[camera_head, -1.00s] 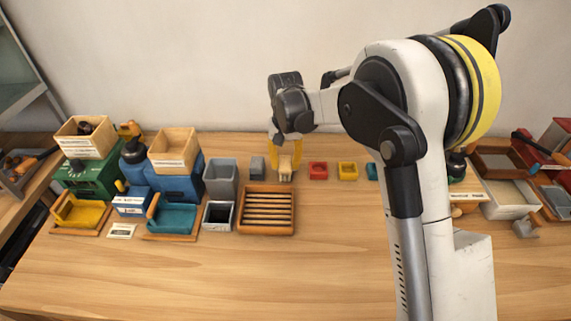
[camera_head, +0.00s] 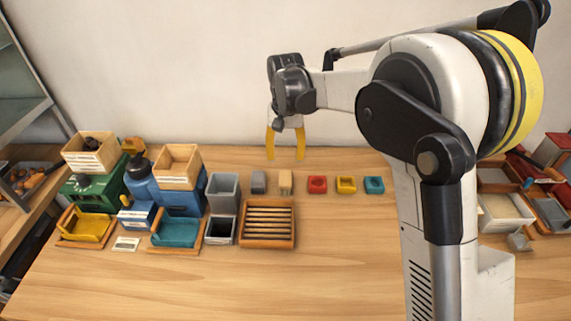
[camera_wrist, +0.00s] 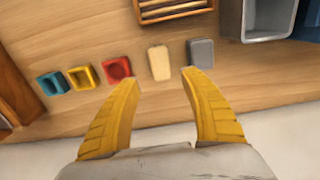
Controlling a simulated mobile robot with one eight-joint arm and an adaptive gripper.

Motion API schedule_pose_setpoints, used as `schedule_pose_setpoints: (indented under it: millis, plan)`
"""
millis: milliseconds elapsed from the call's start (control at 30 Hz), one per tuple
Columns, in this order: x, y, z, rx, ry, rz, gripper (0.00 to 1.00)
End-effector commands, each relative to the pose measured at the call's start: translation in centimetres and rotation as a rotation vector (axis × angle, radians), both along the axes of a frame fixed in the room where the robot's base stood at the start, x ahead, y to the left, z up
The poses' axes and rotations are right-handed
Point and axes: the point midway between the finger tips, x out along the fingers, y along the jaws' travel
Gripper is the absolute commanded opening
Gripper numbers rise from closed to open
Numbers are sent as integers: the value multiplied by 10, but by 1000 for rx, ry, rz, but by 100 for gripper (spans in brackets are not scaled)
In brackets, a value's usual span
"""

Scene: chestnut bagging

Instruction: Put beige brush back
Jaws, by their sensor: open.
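The beige brush (camera_head: 285,182) stands on the table at the back, between a grey block and a red block. It also shows in the wrist view (camera_wrist: 159,62), ahead of and between my fingertips. My gripper (camera_head: 285,158) is open and empty, raised above the table behind the brush. Its yellow fingers (camera_wrist: 160,76) are spread apart in the wrist view and do not touch the brush.
A grey block (camera_head: 258,182) stands close beside the brush. Red (camera_head: 317,184), yellow (camera_head: 346,184) and teal (camera_head: 374,185) blocks continue the row. A slatted wooden tray (camera_head: 267,239) and grey bin (camera_head: 223,191) are nearby. The front table is clear.

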Motion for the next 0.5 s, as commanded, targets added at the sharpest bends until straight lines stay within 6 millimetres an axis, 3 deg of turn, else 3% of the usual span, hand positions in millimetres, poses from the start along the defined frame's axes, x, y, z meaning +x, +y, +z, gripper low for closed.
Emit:
schedule_pose_setpoints:
  millis: [100, 367, 500]
  plan:
    - [0, 0, 18, 0, 0, 0, 52]
    - [-1, -1, 27, 1, -2, 0, 52]
    - [-12, -16, 45, 9, -32, -1, 52]
